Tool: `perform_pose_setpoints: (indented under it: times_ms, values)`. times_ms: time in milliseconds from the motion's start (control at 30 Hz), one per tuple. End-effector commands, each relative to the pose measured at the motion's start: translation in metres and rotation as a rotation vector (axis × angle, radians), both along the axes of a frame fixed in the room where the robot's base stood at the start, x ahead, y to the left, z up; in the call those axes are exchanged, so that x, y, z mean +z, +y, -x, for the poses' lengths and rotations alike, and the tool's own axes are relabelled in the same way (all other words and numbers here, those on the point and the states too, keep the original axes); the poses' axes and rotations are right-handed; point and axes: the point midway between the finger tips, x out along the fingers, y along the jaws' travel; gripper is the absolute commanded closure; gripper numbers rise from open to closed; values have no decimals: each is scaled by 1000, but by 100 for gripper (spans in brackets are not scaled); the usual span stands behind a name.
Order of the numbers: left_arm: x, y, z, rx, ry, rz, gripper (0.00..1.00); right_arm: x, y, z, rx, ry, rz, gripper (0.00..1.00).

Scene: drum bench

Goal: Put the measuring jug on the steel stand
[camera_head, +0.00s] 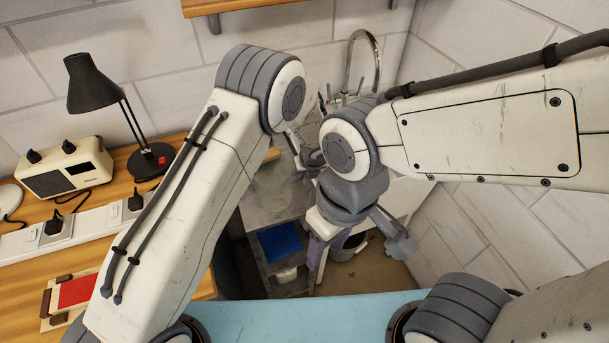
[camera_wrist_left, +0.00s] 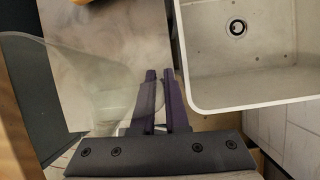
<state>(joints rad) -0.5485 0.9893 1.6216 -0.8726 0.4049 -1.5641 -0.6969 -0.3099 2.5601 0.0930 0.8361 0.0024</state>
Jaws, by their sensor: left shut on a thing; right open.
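The measuring jug (camera_wrist_left: 95,75) is clear and see-through, at the left of the left wrist view. My left gripper (camera_wrist_left: 163,78) has its purple fingers close together at the jug's right side. It is shut on the jug, but which part lies between the fingers is unclear. In the head view my left gripper (camera_head: 304,160) is mostly hidden behind my arms, and the jug is hard to make out. A mottled grey top (camera_head: 268,205), seemingly the steel stand, lies below; it also shows behind the jug (camera_wrist_left: 130,35). My right gripper (camera_head: 328,250) is open and points down, nearer the camera.
A white sink (camera_wrist_left: 201,100) lies right of the grey top, with a tall curved tap (camera_head: 377,60) behind. A blue thing (camera_head: 281,241) sits on a shelf below. A bucket (camera_head: 347,247) stands on the floor. A lamp (camera_head: 92,85) and radio (camera_head: 64,168) stand on the wooden bench.

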Motion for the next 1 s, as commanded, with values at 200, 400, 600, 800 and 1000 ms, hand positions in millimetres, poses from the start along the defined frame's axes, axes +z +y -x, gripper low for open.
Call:
perform_pose_setpoints:
  times_ms: [200,400,600,800,1000]
  values:
    - [-3,0,0,0,0,0,58,-2,0,0,0,0,0,50]
    - [-3,0,0,0,0,0,58,-2,0,0,0,0,0,50]
    - [7,-2,2,0,-1,1,58,-2,0,0,0,0,0,50]
    - [43,-7,16,-1,-4,3,58,-8,0,0,0,0,0,50]
    - [82,-13,32,-1,-4,2,58,-13,0,0,1,0,0,50]
